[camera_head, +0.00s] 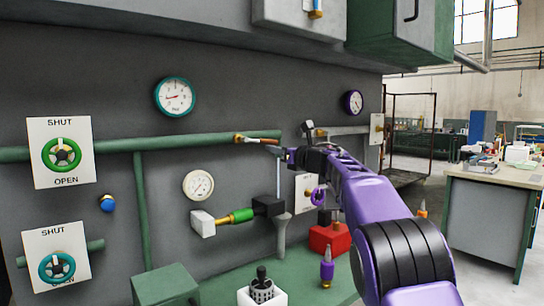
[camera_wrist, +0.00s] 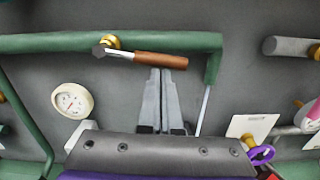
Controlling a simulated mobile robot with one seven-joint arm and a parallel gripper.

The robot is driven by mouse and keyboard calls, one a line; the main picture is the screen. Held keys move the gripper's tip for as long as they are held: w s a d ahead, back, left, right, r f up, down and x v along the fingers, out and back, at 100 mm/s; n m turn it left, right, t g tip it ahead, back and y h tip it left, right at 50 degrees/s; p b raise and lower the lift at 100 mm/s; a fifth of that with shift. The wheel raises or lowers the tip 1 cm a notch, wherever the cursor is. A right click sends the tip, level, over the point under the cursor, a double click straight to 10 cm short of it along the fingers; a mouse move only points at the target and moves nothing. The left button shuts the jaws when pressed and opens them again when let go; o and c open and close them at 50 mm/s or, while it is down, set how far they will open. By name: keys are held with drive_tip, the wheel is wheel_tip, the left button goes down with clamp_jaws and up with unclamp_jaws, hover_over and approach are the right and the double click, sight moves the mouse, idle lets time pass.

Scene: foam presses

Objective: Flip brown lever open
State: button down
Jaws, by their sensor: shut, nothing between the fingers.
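The brown lever (camera_head: 259,140) has a brown grip on a metal arm and sits on a brass fitting on the horizontal green pipe in the head view. It lies nearly along the pipe, pointing right. In the wrist view the lever (camera_wrist: 160,59) runs from the brass fitting (camera_wrist: 110,42) at left and slopes slightly down to the right. My gripper (camera_head: 279,151) is just below and right of the lever's free end in the head view. In the wrist view my gripper (camera_wrist: 161,74) is shut and empty, its tips just under the brown grip. I cannot tell whether they touch.
The pipe (camera_head: 190,143) runs along the dark wall panel. A pressure gauge (camera_head: 198,186) and a green-handled fitting (camera_head: 238,216) are below it. A purple ring handle (camera_head: 318,196) is behind my arm. Green and teal handwheels (camera_head: 61,155) are at far left.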

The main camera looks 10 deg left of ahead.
drive_tip(key=shift+r+n, duration=0.5)
drive_tip(key=shift+n, duration=0.2)
drive_tip(key=s+d+f+b, duration=0.1)
drive_tip(key=s+d+f, duration=0.3)
drive_tip(key=s+d, duration=0.3)
drive_tip(key=shift+d+f, duration=0.2)
drive_tip(key=shift+d, duration=0.45)
idle(0.4)
